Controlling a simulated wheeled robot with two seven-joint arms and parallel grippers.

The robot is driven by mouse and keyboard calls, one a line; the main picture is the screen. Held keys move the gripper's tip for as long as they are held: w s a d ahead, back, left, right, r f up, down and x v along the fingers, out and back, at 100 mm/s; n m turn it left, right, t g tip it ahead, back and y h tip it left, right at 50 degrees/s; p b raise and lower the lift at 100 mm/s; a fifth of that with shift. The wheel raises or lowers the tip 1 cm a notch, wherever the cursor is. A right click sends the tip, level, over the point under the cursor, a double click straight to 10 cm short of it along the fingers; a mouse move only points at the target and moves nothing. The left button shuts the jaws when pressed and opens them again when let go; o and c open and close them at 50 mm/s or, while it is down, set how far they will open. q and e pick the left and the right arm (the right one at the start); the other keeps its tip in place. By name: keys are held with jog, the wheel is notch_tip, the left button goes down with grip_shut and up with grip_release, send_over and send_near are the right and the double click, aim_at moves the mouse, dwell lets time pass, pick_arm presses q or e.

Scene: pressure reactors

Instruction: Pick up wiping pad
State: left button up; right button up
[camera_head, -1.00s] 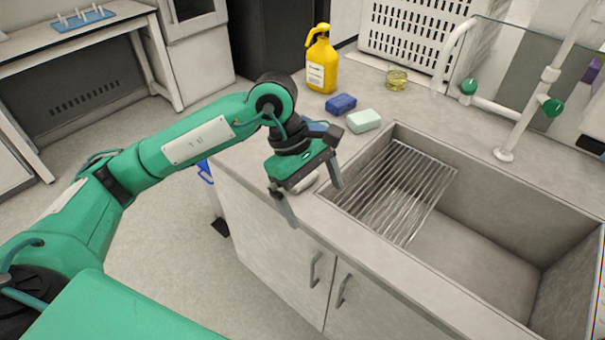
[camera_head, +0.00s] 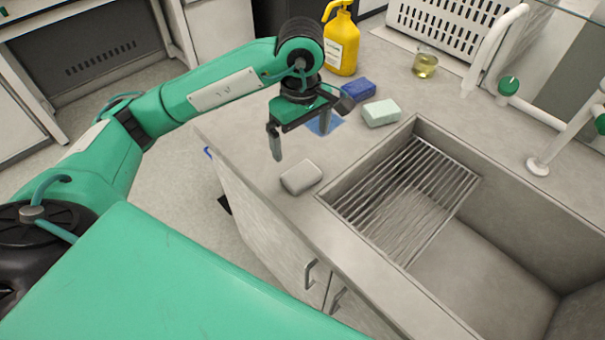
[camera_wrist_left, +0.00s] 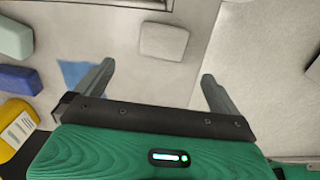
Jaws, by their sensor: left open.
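A grey rounded block (camera_head: 302,178), which looks like the wiping pad, lies flat on the counter left of the sink, near the front edge. It shows whole in the left wrist view (camera_wrist_left: 164,42), ahead of the fingertips and between their lines. My left gripper (camera_head: 311,132) is open and empty above the counter, just behind the pad in the head view. Its two spread fingers also show in the left wrist view (camera_wrist_left: 157,74), apart from the pad. My right gripper is not in view.
A pale green block (camera_head: 381,113), a blue block (camera_head: 358,90) and a yellow bottle (camera_head: 342,43) stand behind. A blue cloth (camera_head: 325,123) lies under the gripper. The sink with its wire rack (camera_head: 405,190) is at right. A glass beaker (camera_head: 425,65) stands farther back.

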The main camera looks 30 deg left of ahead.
pick_arm(q)
send_over(299, 172)
jog(key=f, duration=0.4)
jog(key=shift+w+d+f, duration=0.2)
jog(key=shift+f, duration=0.55)
jog(key=shift+s+a+f+p, duration=0.1)
jog(key=shift+f+p, duration=0.35)
jog(key=shift+f, duration=0.1)
notch_tip(299, 172, down, 4)
jog(key=shift+s+a+p, duration=0.1)
jog(key=shift+p, duration=0.3)
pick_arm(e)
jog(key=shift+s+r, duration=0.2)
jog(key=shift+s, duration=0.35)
pick_arm(q)
jog(key=c, duration=1)
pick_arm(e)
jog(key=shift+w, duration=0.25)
